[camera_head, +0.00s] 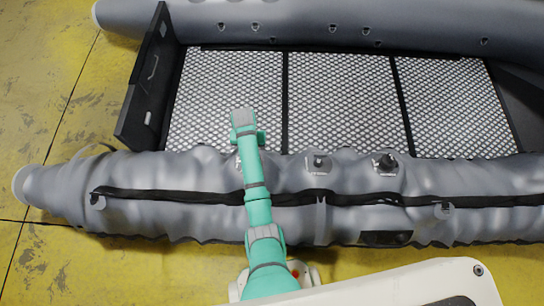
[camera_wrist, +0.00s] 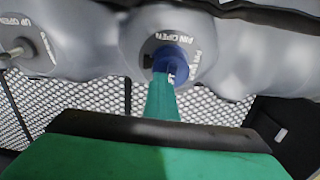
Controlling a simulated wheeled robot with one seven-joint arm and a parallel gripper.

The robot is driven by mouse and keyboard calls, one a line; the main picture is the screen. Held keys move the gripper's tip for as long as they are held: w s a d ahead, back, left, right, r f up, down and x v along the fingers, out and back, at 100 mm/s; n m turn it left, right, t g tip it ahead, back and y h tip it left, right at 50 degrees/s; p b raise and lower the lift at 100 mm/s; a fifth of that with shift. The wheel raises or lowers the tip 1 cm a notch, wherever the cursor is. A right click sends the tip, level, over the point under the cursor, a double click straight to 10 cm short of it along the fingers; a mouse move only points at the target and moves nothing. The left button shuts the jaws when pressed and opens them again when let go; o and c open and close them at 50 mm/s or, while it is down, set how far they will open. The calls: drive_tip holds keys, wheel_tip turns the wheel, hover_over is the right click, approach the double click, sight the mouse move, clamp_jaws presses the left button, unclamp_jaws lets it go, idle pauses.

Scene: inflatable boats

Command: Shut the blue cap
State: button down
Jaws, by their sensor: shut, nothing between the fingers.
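The blue cap (camera_wrist: 176,58) shows in the wrist view on a round grey valve (camera_wrist: 148,46) with white "PIN OPEN" lettering, set in the boat's tube. I cannot tell whether the cap is seated or ajar. My green gripper (camera_wrist: 166,82) is shut and empty, its tip just below the cap and overlapping its lower edge; touch is unclear. A small pale spot shows at the cap's lower edge. In the head view my teal arm reaches over the near tube, and the blue cap cannot be made out there.
The near grey tube (camera_head: 170,172) carries further valves (camera_head: 318,163) and (camera_head: 387,163) right of my arm. Another lettered valve (camera_wrist: 25,47) is left in the wrist view. The boat's mesh floor (camera_head: 340,100) is clear; a black end board (camera_head: 150,75) stands at left.

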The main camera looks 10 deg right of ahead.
drive_tip(key=a+r, duration=0.2)
drive_tip(key=r, duration=0.1)
drive_tip(key=shift+w, duration=0.4)
drive_tip(key=shift+d+r, duration=0.15)
drive_tip(key=shift+r, duration=0.55)
drive_tip(key=shift+d+r, duration=0.15)
drive_tip(key=shift+r, duration=0.5)
